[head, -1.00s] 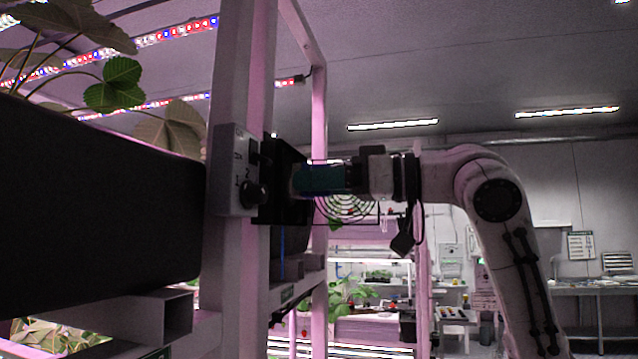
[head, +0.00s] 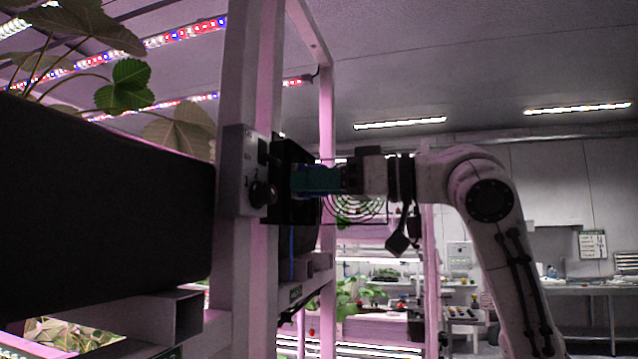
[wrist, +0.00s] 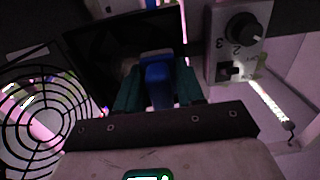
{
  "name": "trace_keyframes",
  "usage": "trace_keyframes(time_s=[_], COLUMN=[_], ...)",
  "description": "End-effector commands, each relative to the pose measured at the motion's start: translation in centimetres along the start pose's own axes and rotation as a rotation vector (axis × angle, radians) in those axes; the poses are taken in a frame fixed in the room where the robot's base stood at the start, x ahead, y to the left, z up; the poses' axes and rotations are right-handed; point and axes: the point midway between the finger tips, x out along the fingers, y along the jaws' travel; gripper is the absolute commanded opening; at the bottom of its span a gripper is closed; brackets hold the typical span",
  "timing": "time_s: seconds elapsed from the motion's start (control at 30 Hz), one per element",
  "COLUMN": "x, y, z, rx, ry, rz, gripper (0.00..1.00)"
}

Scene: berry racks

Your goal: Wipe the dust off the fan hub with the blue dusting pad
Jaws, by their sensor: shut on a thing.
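My gripper (head: 318,180) is at the fan's dark square housing (head: 300,235), beside the rack post. In the wrist view my gripper (wrist: 157,100) has its teal fingers shut on a blue block, the dusting pad (wrist: 158,82). The pad's far end lies against or just before the dark panel (wrist: 105,50); I cannot tell if it touches. The fan hub and any dust on it are hidden behind my gripper and the pad. A round wire fan guard (wrist: 40,122) shows at the left of the wrist view, and also behind my wrist in the head view (head: 357,208).
A grey control box with a knob (head: 262,194) is on the rack post (head: 240,90) just left of the fan; it also shows at the upper right of the wrist view (wrist: 237,45). A dark planter (head: 100,210) with strawberry leaves fills the left. The aisle at right is open.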

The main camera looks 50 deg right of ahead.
Motion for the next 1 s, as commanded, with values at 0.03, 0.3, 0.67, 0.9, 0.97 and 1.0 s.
trace_keyframes(time_s=[0.03, 0.3, 0.67, 0.9, 0.97, 1.0], x=[0.1, 0.0, -0.2, 0.0, 0.1, 0.1], y=[0.0, 1.4, 3.2, 4.7, 5.2, 5.5], z=[0.0, -0.2, -0.1, -0.2, -0.2, -0.2], rx=[0.000, 0.005, 0.001, 0.003, 0.004, 0.003], ry=[0.000, 0.000, 0.001, 0.000, 0.000, 0.000], rz=[0.000, 0.001, 0.000, 0.000, 0.001, 0.001], gripper=[0.13, 0.13, 0.13, 0.13, 0.13, 0.13])
